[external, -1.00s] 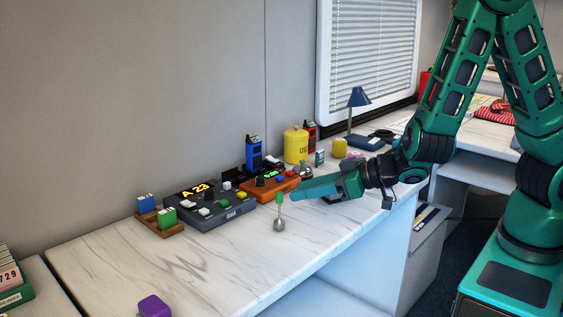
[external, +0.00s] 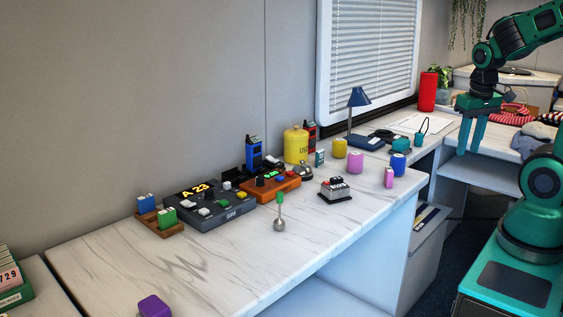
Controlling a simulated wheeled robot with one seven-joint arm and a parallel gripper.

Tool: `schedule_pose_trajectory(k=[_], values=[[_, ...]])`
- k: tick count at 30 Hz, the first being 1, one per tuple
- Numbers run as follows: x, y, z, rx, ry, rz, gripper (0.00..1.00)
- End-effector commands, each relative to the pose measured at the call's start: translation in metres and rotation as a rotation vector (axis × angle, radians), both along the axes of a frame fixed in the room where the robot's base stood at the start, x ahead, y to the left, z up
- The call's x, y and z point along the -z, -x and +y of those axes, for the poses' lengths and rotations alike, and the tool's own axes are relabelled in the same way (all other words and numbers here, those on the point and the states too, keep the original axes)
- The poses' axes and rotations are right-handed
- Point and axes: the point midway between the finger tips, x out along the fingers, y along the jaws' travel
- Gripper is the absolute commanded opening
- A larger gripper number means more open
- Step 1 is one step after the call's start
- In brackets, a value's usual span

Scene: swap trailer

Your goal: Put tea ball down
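The tea ball (external: 279,225), a small metal ball on a thin stem with a green handle on top, stands upright on the marble counter (external: 250,255), apart from the things around it. My gripper (external: 470,150) is well away from it, at the upper right, over the gap beside the far counter. Its two fingers point down with a space between them, and nothing shows between them.
A grey console (external: 210,207) and an orange box (external: 272,188) stand behind the tea ball. A small stamp-like block (external: 335,190) sits to its right, with several coloured spools farther along. A purple block (external: 154,306) lies near the front edge.

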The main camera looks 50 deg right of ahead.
Motion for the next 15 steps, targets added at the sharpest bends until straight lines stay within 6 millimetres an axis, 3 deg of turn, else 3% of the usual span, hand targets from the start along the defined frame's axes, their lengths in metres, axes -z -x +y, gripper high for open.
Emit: schedule_pose_trajectory(k=[1, 3, 6, 15], values=[[-0.007, 0.02, -0.001, 0.023, -0.033, 0.023, 0.32], [-0.013, 0.043, 0.002, 0.034, -0.075, 0.059, 0.32], [-0.019, 0.064, 0.006, 0.041, -0.115, 0.092, 0.32], [-0.021, 0.074, 0.009, 0.041, -0.137, 0.111, 0.32]])
